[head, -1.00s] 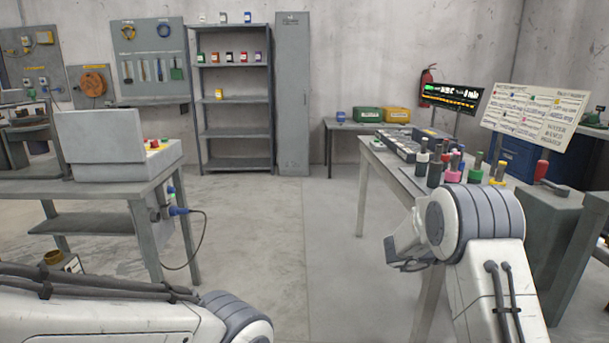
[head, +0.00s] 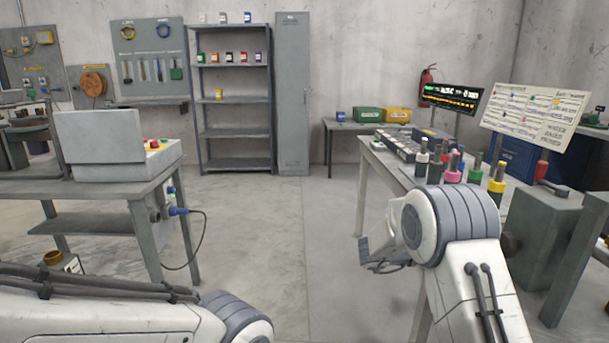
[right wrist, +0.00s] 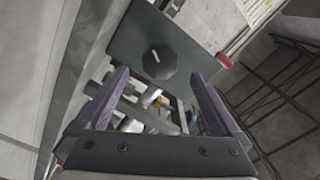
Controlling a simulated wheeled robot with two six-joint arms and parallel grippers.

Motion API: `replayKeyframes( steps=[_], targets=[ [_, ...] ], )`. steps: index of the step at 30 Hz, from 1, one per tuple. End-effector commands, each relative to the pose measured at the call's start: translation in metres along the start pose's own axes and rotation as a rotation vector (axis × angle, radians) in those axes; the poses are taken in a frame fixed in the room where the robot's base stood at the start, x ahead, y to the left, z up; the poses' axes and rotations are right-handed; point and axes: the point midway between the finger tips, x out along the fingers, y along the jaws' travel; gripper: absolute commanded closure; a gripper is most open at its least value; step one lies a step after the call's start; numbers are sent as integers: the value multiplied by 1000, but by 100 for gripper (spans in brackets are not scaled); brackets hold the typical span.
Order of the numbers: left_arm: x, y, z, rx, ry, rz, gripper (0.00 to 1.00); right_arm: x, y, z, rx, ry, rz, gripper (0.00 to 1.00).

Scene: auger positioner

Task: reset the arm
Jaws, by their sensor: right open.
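My right arm reaches in from the lower right of the head view, and its gripper (head: 378,256) is held in the air in front of the bench. In the right wrist view, the two fingers (right wrist: 158,78) are apart with nothing between them. Beyond them is a grey box face with a dark octagonal knob (right wrist: 160,62). I cannot judge the gap to it.
The floor between (head: 285,240) is clear.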

Motion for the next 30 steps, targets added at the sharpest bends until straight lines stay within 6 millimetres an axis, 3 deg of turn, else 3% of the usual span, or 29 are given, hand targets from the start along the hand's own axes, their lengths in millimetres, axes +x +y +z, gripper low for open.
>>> replayKeyframes(
  steps=[8,10,18,30],
  targets=[
    [6,0,0,0,0,0,0,59,1,-1,1,3,2,0],
    [-11,1,0,0,-1,0,0,58,-6,-3,-68,-2,-2,0],
    [-48,4,-3,0,0,0,0,57,-5,-4,-400,-2,-1,0],
    [-89,6,-5,0,0,0,0,57,-2,-3,-940,-1,-2,0]
  ],
)
